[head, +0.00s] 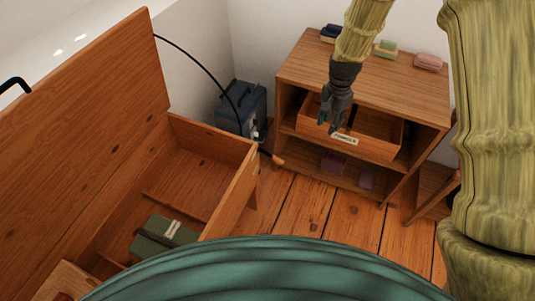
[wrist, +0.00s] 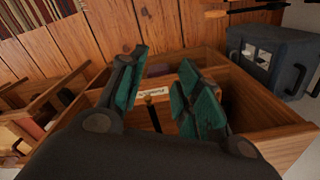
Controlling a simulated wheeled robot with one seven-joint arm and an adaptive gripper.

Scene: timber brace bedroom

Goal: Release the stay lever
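A short black lever with an orange tip (head: 278,160) sticks out near the right corner of the open wooden chest (head: 228,200); it may be the stay lever. A similar orange-tipped black rod (wrist: 216,13) shows at the top of the wrist view. My gripper (head: 330,128) hangs over the shelf's drawer, above and to the right of the lever and apart from it. In the wrist view its green-padded fingers (wrist: 163,60) are spread with nothing between them. The chest's lid (head: 85,130) stands raised. How the lever joins the chest is unclear.
A wooden shelf unit (head: 425,105) holds a pulled-out labelled drawer (head: 378,145) below my gripper. A blue-grey box (head: 240,108) with a black cable stands between chest and shelf. A green bundle (head: 165,237) lies in the chest. Plank floor (head: 300,205) is clear in front of the shelf.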

